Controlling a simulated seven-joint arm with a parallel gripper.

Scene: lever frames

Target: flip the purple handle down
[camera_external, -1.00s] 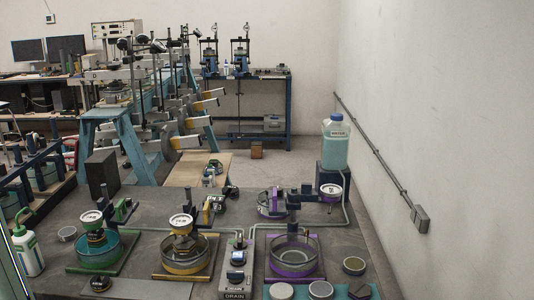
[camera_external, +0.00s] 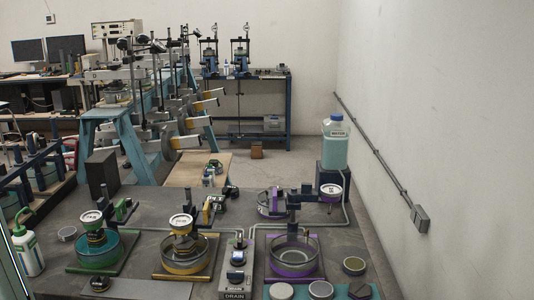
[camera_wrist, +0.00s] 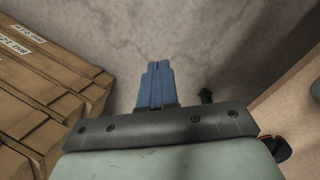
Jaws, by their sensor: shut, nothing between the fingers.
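The purple-marked station stands on the grey bench in the outside view, right of the yellow and green ones. Its clear bowl (camera_external: 291,256) has a purple rim and purple rails. My gripper (camera_wrist: 157,66) shows blue fingers shut together and empty in the wrist view, over a bare grey floor. No purple part shows there. The gripper cannot be made out in the outside view.
Wooden crates (camera_wrist: 38,100) lie left of my gripper in the wrist view. On the bench are a yellow station (camera_external: 184,256), a green station (camera_external: 98,250), a drain box (camera_external: 236,275), low round tins and a water bottle (camera_external: 335,146) on a stand.

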